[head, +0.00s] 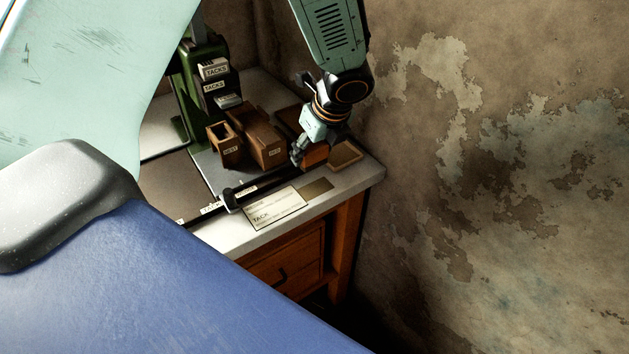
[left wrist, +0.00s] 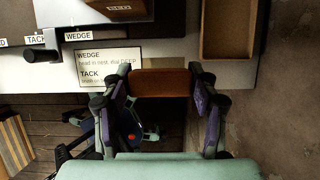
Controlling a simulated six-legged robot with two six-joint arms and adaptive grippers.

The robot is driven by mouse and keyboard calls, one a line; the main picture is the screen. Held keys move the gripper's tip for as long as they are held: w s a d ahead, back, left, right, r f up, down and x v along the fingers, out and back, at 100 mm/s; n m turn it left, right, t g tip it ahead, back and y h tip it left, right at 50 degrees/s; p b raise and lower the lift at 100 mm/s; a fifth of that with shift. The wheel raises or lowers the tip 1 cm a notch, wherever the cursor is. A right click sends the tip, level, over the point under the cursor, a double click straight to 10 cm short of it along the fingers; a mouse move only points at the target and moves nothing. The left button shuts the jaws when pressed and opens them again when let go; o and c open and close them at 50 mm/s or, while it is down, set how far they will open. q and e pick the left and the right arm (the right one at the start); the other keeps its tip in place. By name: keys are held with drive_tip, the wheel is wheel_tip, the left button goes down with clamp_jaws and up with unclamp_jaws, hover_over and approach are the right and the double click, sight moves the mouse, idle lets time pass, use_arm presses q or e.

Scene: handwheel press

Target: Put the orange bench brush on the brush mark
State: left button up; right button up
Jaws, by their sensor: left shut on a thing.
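The orange bench brush (head: 315,155) is held in my left gripper (head: 306,152) near the right end of the bench. In the left wrist view the brush (left wrist: 160,84) lies crosswise between the two fingers of my left gripper (left wrist: 160,75), which are shut on it. A plain brown-olive rectangle (head: 316,188), which looks like the brush mark, lies on the bench beside the label card. In the head view the brush is above and behind it. I cannot tell the exact height of the brush. The right gripper is not in view.
The wedge and tack card (head: 276,208) lies near the bench's front edge. A shallow brown tray (head: 346,157) sits at the right end. Brown wooden boxes (head: 262,138) and the green press (head: 206,60) stand behind. A dark bar (head: 262,186) runs along the bench. A stained wall (head: 480,180) is at right.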

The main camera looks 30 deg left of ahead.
sight(315, 162)
use_arm(q)
drive_tip(key=f, duration=0.4)
drive_tip(key=shift+w+b, duration=0.25)
drive_tip(key=shift+b, duration=0.15)
drive_tip(key=f, duration=0.1)
drive_tip(key=f+b, duration=0.1)
drive_tip(key=f, duration=0.1)
drive_tip(key=shift+s+f, duration=0.15)
drive_tip(key=shift+s, duration=0.1)
drive_tip(key=shift+w+f, duration=0.1)
drive_tip(key=shift+w, duration=0.15)
drive_tip(key=shift+s+f, duration=0.15)
drive_tip(key=o, duration=1.2)
